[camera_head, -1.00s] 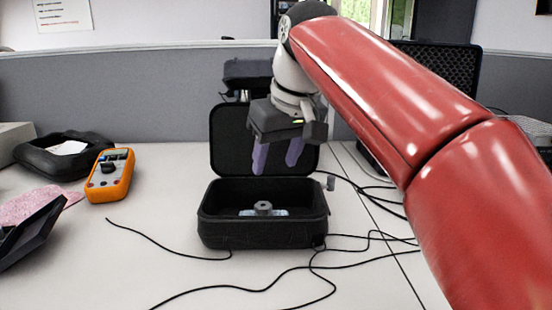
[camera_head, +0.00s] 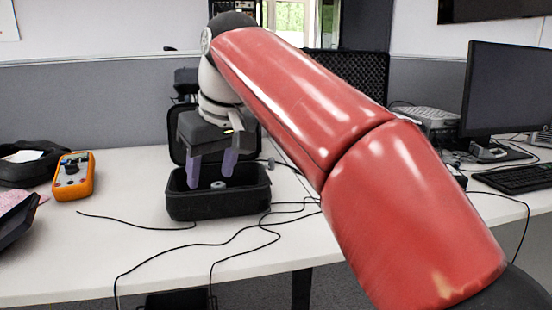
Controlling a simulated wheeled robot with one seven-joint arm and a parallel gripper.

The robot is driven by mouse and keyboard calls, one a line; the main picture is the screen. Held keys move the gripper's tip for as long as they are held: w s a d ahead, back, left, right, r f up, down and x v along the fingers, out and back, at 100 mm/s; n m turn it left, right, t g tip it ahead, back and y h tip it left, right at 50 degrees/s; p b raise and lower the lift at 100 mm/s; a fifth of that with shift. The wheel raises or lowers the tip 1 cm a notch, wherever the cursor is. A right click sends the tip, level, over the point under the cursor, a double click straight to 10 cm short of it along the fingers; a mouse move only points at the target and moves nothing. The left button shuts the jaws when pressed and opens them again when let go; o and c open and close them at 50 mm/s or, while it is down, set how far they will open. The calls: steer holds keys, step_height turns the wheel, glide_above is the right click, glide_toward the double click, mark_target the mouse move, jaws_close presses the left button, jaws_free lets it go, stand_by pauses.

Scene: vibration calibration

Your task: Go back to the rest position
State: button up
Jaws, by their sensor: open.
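My gripper (camera_head: 211,172) is open, with its two purple fingers pointing down and apart. It hangs over the open black case (camera_head: 235,204) on the white table, in front of the case's raised lid. Nothing shows between the fingers. A small grey round part (camera_head: 218,185) sits inside the case, seen partly beside the right finger. Whether the fingertips reach below the case rim is hard to tell from this view. My red arm crosses the middle and right of the view.
An orange multimeter (camera_head: 73,176) and a black pouch (camera_head: 29,163) lie at the left. Black cables (camera_head: 250,228) run across the table and over its front edge. A monitor (camera_head: 507,90) and keyboard (camera_head: 516,178) stand at the right. A grey partition (camera_head: 80,103) stands behind.

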steer(key=s+d+f+m+t+h, duration=0.1)
steer(key=s+d+f+m, duration=0.2)
steer(key=d, duration=0.5)
steer(key=s+d+f+m, duration=0.25)
steer(key=d+f, duration=0.25)
steer(key=d, duration=0.4)
steer(key=s+d+f+m+h, duration=0.1)
steer(key=s+d+f, duration=0.3)
steer(key=f, duration=0.3)
steer(key=s+d+f+m+t+h+p, duration=0.1)
steer(key=s+d+f+m, duration=0.1)
steer(key=s+d+f, duration=0.3)
step_height(320, 180, down, 4)
steer(key=shift+s+r, duration=0.25)
steer(key=shift+s, duration=0.95)
